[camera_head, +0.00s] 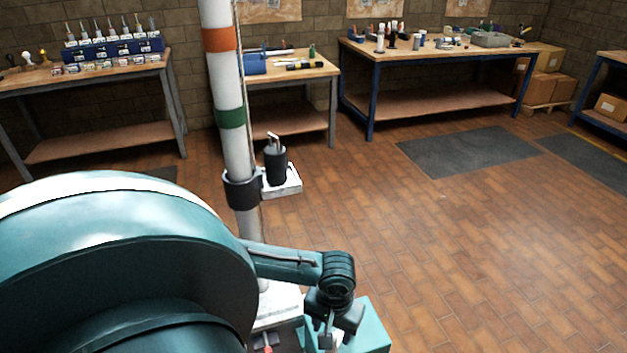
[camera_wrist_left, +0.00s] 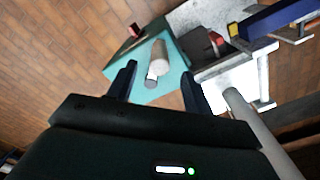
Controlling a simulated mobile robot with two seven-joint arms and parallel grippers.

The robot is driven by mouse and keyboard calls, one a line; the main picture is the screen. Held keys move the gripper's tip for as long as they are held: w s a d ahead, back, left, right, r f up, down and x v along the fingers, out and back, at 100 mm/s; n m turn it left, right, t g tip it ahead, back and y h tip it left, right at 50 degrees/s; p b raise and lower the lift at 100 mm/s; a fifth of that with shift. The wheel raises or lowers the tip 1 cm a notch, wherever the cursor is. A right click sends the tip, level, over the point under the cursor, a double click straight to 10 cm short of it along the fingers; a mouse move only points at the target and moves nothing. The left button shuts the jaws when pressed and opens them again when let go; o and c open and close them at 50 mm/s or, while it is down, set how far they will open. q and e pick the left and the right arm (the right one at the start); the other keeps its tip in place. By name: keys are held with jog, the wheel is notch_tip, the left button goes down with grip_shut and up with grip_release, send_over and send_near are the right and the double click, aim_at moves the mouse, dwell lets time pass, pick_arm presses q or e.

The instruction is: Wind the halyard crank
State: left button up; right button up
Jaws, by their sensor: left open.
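The white mast (camera_head: 240,165) stands upright in the head view, with an orange band and a green band. My left gripper (camera_head: 333,335) is low in front of the mast's foot, over a teal box (camera_head: 374,325). In the left wrist view my left gripper (camera_wrist_left: 158,85) is open. A pale cylinder with a grey end, which looks like the crank handle (camera_wrist_left: 160,58), shows between and beyond its fingertips, over the teal box. I cannot tell whether the fingers touch it. A dark part with red (camera_wrist_left: 205,43) sits beside it. My right gripper is not in view.
A black collar (camera_head: 242,191) on the mast carries a small bracket with a dark cylinder (camera_head: 276,165). Workbenches (camera_head: 440,98) with tools line the back wall. Dark mats (camera_head: 468,151) lie on the tiled floor, which is otherwise clear at right.

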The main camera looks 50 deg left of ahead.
pick_arm(q)
notch_tip(320, 180, down, 6)
jog(key=shift+f, duration=0.1)
jog(key=c, duration=1)
jog(key=shift+d, duration=0.15)
jog(key=shift+c, duration=0.4)
